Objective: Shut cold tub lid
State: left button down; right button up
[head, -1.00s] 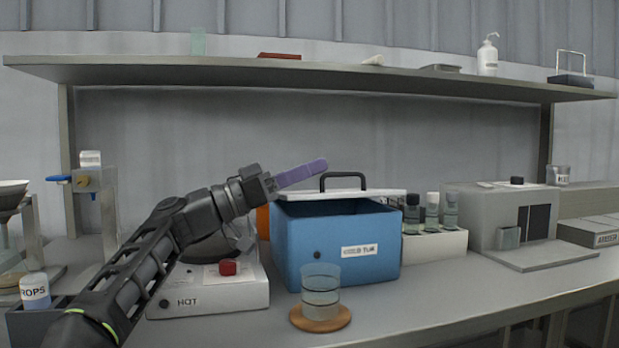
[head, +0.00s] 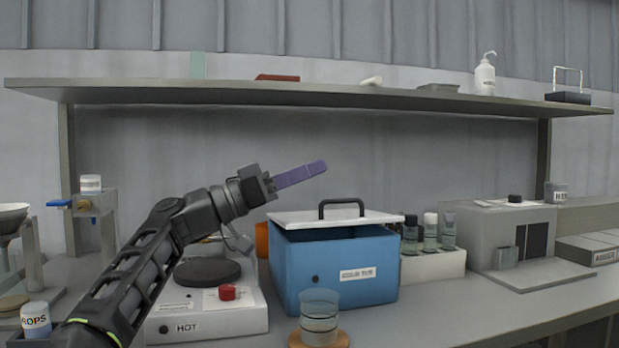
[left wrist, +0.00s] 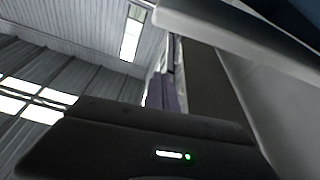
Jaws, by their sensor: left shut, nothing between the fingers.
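The cold tub (head: 330,268) is a blue box with a white label on the bench, centre of the head view. Its white lid (head: 290,219) with a dark arched handle (head: 341,203) sits over it, not closed down: a dark gap shows between lid and front rim. My left gripper (head: 312,169), with purple fingers, is shut and empty. In the picture it is above the lid's left part, apart from it. In the left wrist view the purple fingers (left wrist: 164,92) show in part behind the dark gripper body. My right gripper is not in view.
A HOT plate (head: 205,318) with a red knob stands left of the tub. A glass beaker (head: 319,320) on a wooden coaster (head: 344,341) stands in front. A white rack (head: 432,265) of bottles is at the right. A shelf (head: 330,95) runs above.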

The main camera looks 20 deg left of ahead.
pick_arm(q)
notch_tip(320, 180, up, 5)
jog(key=p, duration=0.3)
jog(key=shift+r, duration=0.2)
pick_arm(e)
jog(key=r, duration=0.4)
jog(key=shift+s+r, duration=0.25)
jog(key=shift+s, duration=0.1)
